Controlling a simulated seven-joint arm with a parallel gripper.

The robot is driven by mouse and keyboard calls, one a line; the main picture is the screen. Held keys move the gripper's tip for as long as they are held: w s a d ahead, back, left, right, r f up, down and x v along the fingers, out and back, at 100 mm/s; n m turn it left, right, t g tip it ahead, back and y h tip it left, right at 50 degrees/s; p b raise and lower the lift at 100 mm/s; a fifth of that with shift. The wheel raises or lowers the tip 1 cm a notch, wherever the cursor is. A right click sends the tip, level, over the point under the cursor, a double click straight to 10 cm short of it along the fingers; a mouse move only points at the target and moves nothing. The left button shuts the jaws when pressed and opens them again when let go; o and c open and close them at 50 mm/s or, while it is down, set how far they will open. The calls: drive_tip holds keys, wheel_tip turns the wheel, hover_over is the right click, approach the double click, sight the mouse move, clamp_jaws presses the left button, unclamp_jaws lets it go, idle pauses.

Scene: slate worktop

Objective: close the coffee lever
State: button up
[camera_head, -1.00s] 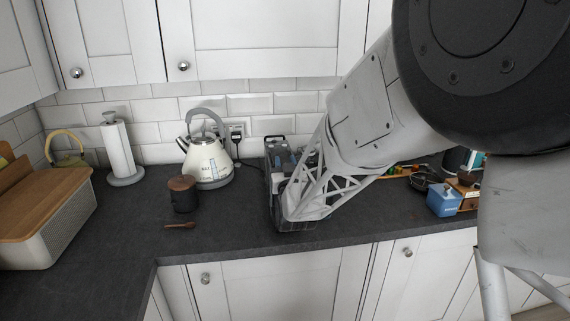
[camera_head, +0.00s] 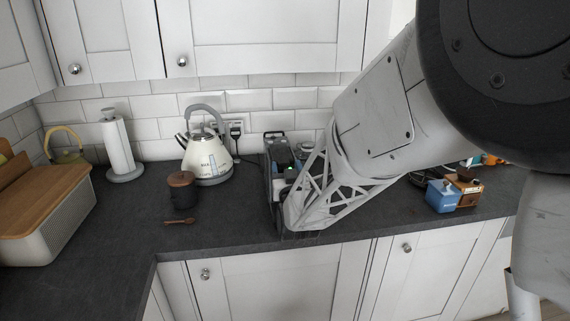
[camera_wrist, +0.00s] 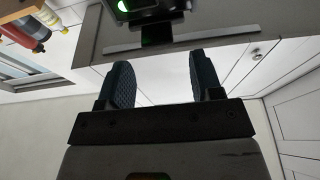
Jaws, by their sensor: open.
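The coffee machine (camera_head: 275,167) is a dark and grey unit standing on the worktop under the tiled wall. I cannot tell whether the lever is open or shut. My gripper (camera_wrist: 164,84) is open and empty in the wrist view. Its two dark ridged fingers are apart, just below the dark block. In the head view my arm hides the gripper and the machine's right side.
A cream kettle (camera_head: 205,160), a dark canister (camera_head: 182,191) and a wooden spoon (camera_head: 180,221) are left of the machine. A paper towel roll (camera_head: 118,148) and a bread bin (camera_head: 45,222) stand further left. A blue box (camera_head: 442,196) is at right.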

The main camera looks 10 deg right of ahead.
drive_tip(key=shift+v, duration=2.05)
drive_tip(key=s+d+r+g, duration=0.1)
drive_tip(key=s+g, duration=0.8)
drive_tip(key=s, duration=0.9)
drive_tip(key=s+d+r+g, duration=0.1)
drive_tip(key=s+d+g, duration=0.3)
drive_tip(key=s+g, duration=0.5)
drive_tip(key=s, duration=0.9)
drive_tip(key=shift+d+r+g, duration=0.3)
drive_tip(key=shift+r, duration=0.1)
